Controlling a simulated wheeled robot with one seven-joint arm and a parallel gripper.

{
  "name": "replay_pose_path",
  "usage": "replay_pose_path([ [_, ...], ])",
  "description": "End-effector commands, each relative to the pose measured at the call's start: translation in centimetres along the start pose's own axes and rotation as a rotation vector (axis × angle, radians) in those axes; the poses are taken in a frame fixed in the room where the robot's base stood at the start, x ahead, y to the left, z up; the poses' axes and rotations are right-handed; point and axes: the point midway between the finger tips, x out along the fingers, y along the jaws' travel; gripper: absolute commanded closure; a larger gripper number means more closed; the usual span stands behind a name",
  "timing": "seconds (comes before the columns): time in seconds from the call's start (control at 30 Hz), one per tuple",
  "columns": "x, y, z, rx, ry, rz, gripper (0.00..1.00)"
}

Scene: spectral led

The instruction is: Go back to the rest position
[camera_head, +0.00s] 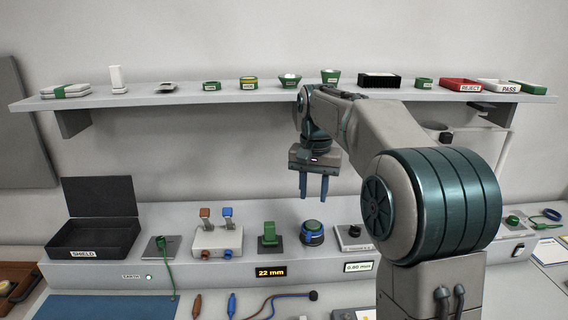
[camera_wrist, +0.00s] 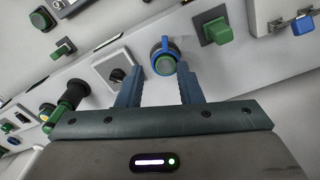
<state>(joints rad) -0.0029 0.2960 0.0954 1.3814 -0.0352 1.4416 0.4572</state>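My gripper (camera_head: 313,186) hangs in front of the wall, below the shelf and above the raised bench ledge, with its fingers pointing down. In the wrist view my gripper (camera_wrist: 160,84) shows two blue fingers spread apart with nothing between them. Beyond the fingertips is a round blue and green knob (camera_wrist: 165,62), which also shows in the head view (camera_head: 312,233) below and apart from my gripper.
The shelf (camera_head: 225,98) above carries small green containers, a black rack (camera_head: 379,80) and the REJECT (camera_head: 461,85) and PASS (camera_head: 499,86) trays. On the ledge are an open black SHIELD box (camera_head: 95,238), a lever unit (camera_head: 217,238) and a green switch (camera_head: 269,233).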

Motion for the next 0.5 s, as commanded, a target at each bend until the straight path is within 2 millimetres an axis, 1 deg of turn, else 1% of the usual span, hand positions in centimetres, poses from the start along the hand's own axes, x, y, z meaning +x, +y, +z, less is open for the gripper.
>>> replay_pose_path([
  [0.03,-0.3,0.8,1.4,-0.018,0.015,-0.002,0.67],
  [0.1,-0.3,1.9,3.4,-0.051,0.036,-0.006,0.67],
  [0.27,0.6,4.5,8.1,-0.125,0.082,-0.014,0.67],
  [0.37,1.6,6.2,11.2,-0.169,0.111,-0.021,0.67],
  [0.5,3.6,8.6,15.6,-0.231,0.152,-0.029,0.67],
])
